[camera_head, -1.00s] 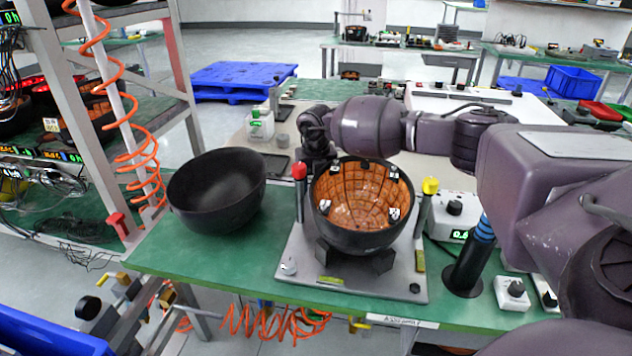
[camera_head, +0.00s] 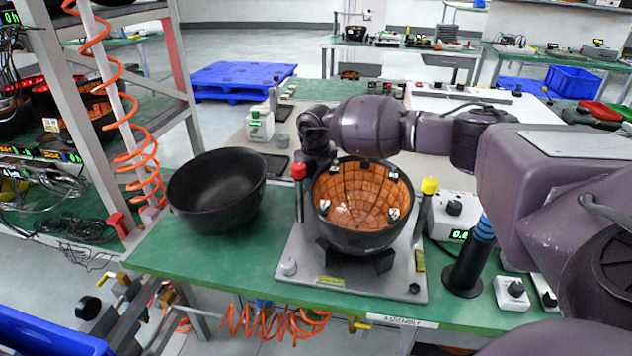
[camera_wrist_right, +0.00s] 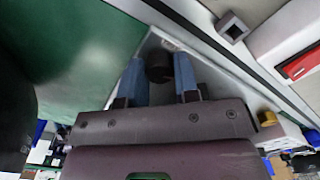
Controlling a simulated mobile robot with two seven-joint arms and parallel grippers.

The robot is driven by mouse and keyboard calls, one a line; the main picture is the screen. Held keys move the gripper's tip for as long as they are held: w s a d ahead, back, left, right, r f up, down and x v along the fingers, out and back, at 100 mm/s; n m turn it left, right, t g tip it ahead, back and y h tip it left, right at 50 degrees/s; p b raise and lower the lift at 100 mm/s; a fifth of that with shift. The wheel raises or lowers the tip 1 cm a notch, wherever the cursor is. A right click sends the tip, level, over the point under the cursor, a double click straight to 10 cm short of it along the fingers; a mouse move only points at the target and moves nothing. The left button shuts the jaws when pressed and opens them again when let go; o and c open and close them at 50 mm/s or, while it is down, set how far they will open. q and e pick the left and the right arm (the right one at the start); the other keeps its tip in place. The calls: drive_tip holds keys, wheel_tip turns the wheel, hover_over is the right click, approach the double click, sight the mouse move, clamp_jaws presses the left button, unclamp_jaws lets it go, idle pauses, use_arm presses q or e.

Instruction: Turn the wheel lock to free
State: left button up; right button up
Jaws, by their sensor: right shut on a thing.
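A dark round knob (camera_wrist_right: 159,67), which I take for the wheel lock, stands between the two blue fingers of my right gripper (camera_wrist_right: 160,82) in the right wrist view. The fingers are shut on its sides, at a corner of a light plate. In the head view my right arm reaches in from the right, behind the black bowl with orange inner panels (camera_head: 362,203). Its wrist points down at the bowl's back left. The fingertips and knob are hidden there. The bowl sits on a stand on the grey fixture plate (camera_head: 345,285). My left gripper is not in view.
An empty black bowl (camera_head: 217,190) lies left of the fixture on the green table (camera_head: 170,262). Red-capped (camera_head: 299,171) and yellow-capped (camera_head: 429,186) posts flank the orange-lined bowl. A black cylinder with blue bands (camera_head: 470,262) and a dial box (camera_head: 455,213) stand to the right.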

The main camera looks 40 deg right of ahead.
drive_tip(key=n, duration=0.6)
drive_tip(key=shift+n+b, duration=0.35)
drive_tip(key=shift+n, duration=1.05)
drive_tip(key=o, duration=0.9)
drive_tip(key=shift+o, duration=0.2)
drive_tip(key=shift+r, duration=0.1)
